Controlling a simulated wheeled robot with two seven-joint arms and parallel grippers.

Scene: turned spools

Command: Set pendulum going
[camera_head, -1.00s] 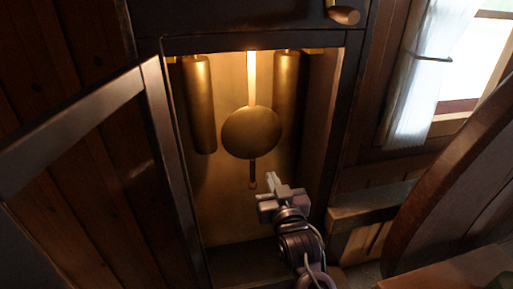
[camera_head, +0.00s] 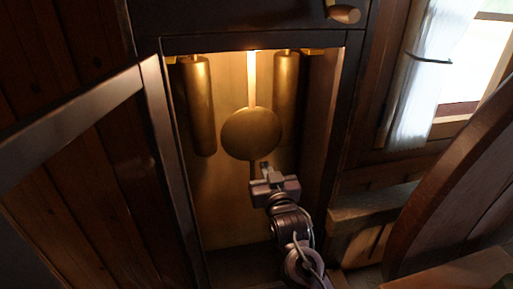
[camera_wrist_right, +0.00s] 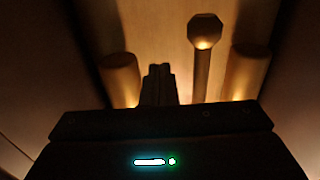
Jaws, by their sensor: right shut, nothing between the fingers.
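My left gripper is not in view.
Two brass weights hang beside the pendulum, one left (camera_head: 200,105) and one right (camera_head: 285,90). The dark case frame (camera_head: 345,130) bounds the opening. The case door (camera_head: 165,150) stands open at left. A curved wooden piece (camera_head: 450,200) stands at right.

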